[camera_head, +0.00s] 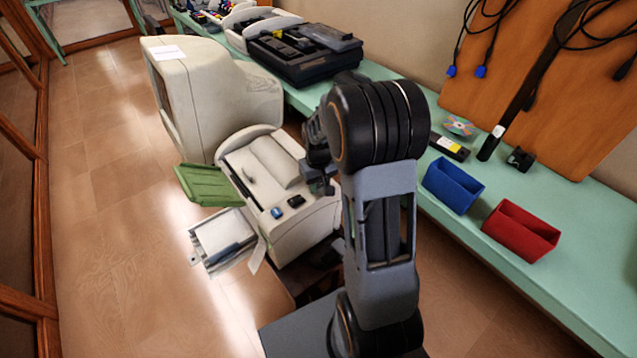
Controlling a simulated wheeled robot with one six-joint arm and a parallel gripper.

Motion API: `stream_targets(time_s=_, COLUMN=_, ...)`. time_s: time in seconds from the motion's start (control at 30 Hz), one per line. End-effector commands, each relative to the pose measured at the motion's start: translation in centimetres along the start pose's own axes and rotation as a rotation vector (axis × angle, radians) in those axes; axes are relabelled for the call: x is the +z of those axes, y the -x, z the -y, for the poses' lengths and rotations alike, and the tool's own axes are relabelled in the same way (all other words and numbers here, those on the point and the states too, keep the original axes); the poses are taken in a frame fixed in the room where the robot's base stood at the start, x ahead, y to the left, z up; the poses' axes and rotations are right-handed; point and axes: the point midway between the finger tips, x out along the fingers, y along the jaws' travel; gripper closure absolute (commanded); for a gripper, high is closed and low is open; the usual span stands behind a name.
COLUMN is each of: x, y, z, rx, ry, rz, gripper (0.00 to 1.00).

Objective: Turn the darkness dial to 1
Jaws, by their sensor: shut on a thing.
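A beige printer (295,235) stands left of my arm, with a green tray (203,184) open on its left side. My gripper (322,186) is at the right end of the printer's top, close against it. It is shut on a small part there, which I take to be the darkness dial. The fingers hide this part, so its setting and any numbers cannot be read. A blue button (277,212) and a dark button (297,201) sit on the printer's top, left of and below my gripper.
A beige monitor (205,95) stands behind the printer. A green bench (470,215) runs along the wall with a blue bin (453,186), a red bin (521,232) and a black machine (303,52). An open lower tray (222,238) juts from the printer. The left floor is clear.

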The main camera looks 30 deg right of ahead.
Motion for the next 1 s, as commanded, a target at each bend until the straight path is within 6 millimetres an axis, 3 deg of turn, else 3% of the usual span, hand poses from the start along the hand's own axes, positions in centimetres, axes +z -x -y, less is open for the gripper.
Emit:
stream_targets(time_s=0.4, x=0.00, y=0.04, z=-0.04, rx=0.001, ry=0.191, rz=0.000, gripper=0.92)
stream_targets(time_s=1.0, x=-0.01, y=0.04, z=-0.05, rx=0.001, ry=0.227, rz=0.000, gripper=0.92)
